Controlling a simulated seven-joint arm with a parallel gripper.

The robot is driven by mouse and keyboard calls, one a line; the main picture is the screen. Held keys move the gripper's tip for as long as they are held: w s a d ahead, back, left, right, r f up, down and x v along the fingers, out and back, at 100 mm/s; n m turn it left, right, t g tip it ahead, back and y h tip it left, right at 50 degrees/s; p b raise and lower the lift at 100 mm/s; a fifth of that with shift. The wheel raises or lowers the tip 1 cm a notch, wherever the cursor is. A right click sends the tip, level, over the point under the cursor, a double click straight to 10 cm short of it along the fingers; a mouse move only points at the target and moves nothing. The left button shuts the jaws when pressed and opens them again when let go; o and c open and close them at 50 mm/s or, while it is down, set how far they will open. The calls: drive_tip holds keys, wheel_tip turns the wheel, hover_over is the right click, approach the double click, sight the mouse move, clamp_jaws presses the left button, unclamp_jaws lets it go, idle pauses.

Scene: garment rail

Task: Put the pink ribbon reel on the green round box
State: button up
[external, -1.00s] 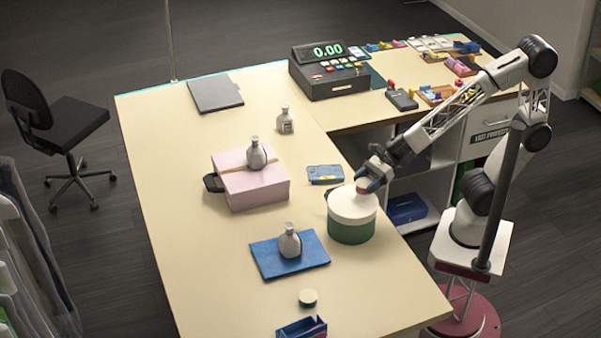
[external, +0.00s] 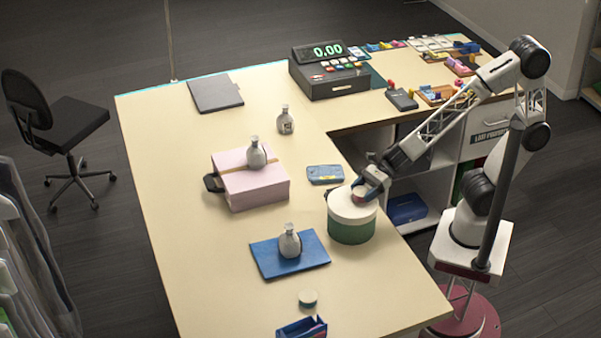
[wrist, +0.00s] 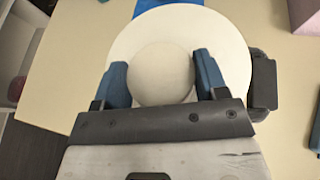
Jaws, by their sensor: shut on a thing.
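The green round box (external: 351,232) stands on the counter near its right edge, with a broad cream lid that also shows in the wrist view (wrist: 233,55). My gripper (external: 367,190) is low over the lid, its blue fingers on either side of the ribbon reel (wrist: 160,74). The reel shows a pale round top in the wrist view and looks whitish pink in the external view. It is over the middle of the lid and seems to rest on it, though the fingers partly hide the contact. My gripper (wrist: 160,80) is shut on the reel.
A pink box (external: 250,188) with a grey bottle on top stands to the left. A blue mat (external: 268,262) with another bottle lies in front of it. A small blue case (external: 325,174) lies behind the round box, and a small green-sided reel (external: 308,298) lies near the front.

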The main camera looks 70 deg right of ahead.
drive_tip(key=shift+f, duration=0.15)
drive_tip(key=o, duration=0.9)
drive_tip(key=shift+s+d+r, duration=0.25)
drive_tip(key=shift+d+r, duration=0.2)
drive_tip(key=shift+d, duration=0.05)
drive_tip(key=v, duration=1)
drive_tip(key=shift+s+d+r, duration=0.1)
drive_tip(key=shift+s+d, duration=0.1)
drive_tip(key=shift+d, duration=0.15)
